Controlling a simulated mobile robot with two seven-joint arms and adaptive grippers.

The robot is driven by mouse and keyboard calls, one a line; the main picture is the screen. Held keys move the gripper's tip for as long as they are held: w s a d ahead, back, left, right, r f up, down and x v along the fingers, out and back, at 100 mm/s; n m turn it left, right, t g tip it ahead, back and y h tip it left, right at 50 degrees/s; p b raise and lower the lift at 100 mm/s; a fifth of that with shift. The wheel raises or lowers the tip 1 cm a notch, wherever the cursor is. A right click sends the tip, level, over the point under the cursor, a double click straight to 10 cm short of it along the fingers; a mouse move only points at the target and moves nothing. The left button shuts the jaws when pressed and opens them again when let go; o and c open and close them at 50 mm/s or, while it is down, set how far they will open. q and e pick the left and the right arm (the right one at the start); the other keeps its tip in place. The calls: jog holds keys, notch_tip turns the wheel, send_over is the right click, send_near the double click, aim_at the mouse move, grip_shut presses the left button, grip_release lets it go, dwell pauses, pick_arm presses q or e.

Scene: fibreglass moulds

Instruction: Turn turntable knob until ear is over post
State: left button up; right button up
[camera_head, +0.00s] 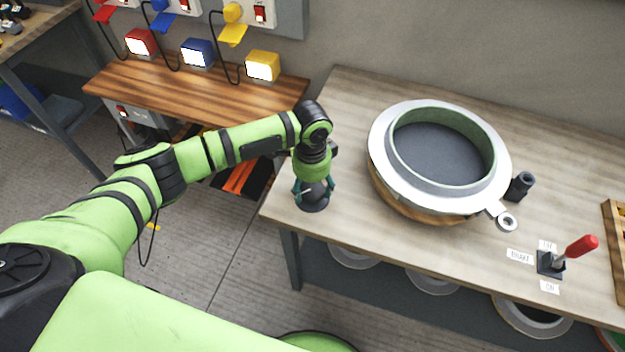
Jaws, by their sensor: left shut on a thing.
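My left gripper (314,191) points down at the table's left front corner. It is shut on a dark round knob (313,205), which the fingers partly hide. A large pale ring-shaped mould (391,181) with a dark inside sits on a wooden turntable (402,206) to the right of the gripper. Its ear (507,222), a small metal eye with a hole, sticks out at the lower right. A dark upright post (520,186) stands behind and to the right of the ear; the ear is apart from it. My right gripper is not in view.
A brake lever with a red handle (581,246) and labels stands at the right front of the table (345,110). A wooden rack (615,235) is at the right edge. A bench (190,95) with red, blue and yellow lit boxes is at the back left.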

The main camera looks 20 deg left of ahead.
pick_arm(q)
jog(key=n+p, duration=0.4)
jog(key=p, duration=0.1)
jog(key=shift+s+a, duration=0.3)
jog(key=n+p, duration=0.2)
jog(key=shift+f+n, duration=0.1)
jog(key=shift+n, duration=0.2)
jog(key=shift+f+n+p, duration=0.15)
jog(key=shift+n+p, duration=0.4)
jog(key=shift+n, duration=0.25)
jog(key=shift+s, duration=0.1)
jog(key=o, duration=1.1)
